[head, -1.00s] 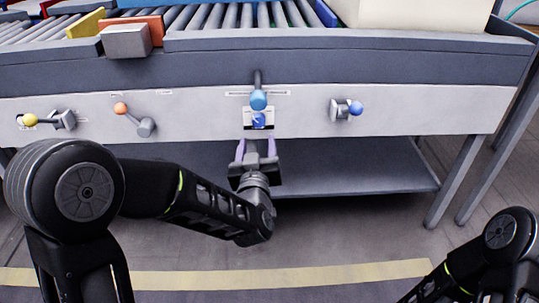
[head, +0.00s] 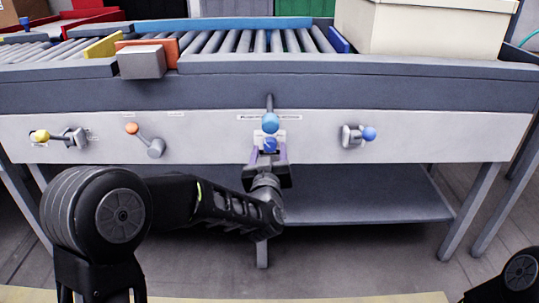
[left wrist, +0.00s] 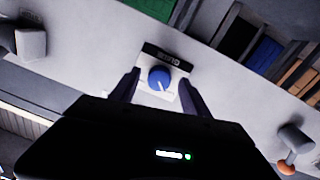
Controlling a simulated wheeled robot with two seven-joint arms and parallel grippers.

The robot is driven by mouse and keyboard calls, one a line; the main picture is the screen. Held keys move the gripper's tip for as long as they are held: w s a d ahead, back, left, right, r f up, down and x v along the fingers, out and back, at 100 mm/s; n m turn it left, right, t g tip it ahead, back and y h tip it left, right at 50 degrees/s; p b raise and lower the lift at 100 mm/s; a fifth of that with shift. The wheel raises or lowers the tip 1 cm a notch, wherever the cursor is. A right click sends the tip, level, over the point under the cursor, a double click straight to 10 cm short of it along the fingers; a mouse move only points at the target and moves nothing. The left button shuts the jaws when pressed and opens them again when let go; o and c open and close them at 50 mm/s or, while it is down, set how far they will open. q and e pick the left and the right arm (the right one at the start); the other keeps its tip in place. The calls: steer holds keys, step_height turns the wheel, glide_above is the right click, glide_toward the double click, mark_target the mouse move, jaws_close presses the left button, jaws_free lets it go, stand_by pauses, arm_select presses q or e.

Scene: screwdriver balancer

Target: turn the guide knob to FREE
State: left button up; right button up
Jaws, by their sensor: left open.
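The guide knob (head: 270,144) is a small blue dial on a white plate on the front panel, just under a blue ball-tipped lever (head: 270,122). In the left wrist view the knob (left wrist: 160,79) shows a white pointer line slanting down and slightly right, under a dark label strip (left wrist: 167,55). The label's words are too small to read surely. My left gripper (head: 268,156) is open, its purple-grey fingers one on each side of the knob. In the left wrist view, gaps show between fingers and knob. My right gripper is out of view.
The panel also carries a yellow-tipped lever (head: 41,136), an orange-tipped lever (head: 131,128) and a blue-tipped lever (head: 369,133). Above is a roller conveyor with a cream box (head: 435,32). A lower shelf (head: 370,200) lies under the panel.

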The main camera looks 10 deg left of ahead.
arm_select(q)
steer(key=shift+w, duration=0.3)
jaws_close()
stand_by(0.5)
